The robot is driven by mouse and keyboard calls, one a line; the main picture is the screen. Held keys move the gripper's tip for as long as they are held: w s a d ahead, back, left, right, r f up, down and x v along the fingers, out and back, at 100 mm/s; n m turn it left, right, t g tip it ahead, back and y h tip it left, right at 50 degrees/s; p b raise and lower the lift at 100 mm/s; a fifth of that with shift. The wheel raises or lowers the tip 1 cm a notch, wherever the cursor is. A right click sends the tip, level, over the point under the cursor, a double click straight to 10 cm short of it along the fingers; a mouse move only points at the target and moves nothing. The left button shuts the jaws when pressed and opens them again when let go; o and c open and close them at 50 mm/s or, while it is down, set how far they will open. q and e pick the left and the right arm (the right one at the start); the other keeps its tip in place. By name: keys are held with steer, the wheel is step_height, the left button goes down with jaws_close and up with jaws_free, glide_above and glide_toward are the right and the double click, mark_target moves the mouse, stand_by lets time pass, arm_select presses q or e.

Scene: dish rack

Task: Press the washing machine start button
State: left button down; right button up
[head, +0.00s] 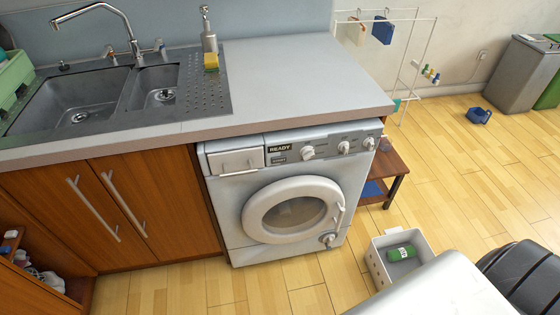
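The white washing machine (235,222) stands under the right part of the counter, with its round door (296,208) closed. Its front panel carries a dark display (280,148) reading READY, with a small labelled element (278,160) below it. Several round knobs sit to the right, including one (308,153) beside the display. Which control is the start button is too small to tell. Neither gripper shows in the head view. A white part and a black ribbed part of what looks like my own arm fill the bottom right corner.
The grey counter (300,75) overhangs the machine, and wooden cabinets (150,200) stand to its left. A small wooden table (393,165) stands close to its right side. A white basket (375,265) with a green item is on the floor. The floor directly before the machine is clear.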

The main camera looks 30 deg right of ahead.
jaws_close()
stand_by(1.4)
